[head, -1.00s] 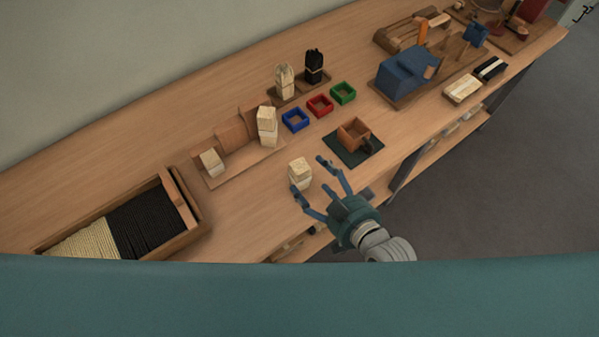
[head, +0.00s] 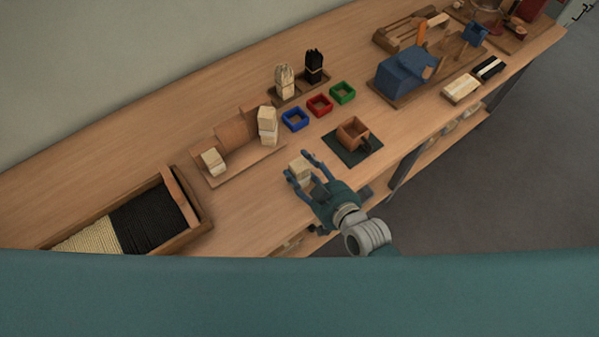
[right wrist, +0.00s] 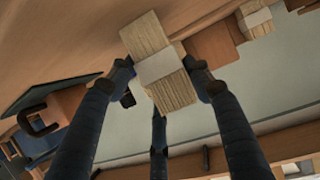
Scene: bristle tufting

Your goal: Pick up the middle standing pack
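Another pale pack (head: 267,125) stands tall on the wooden tray behind, and a shorter one (head: 212,161) is at that tray's left end. My left gripper is not in view.
A bristle box (head: 187,205) is at the left. Blue (head: 295,119), red (head: 320,105) and green (head: 342,92) trays stand behind. Bench between box and pack is clear.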

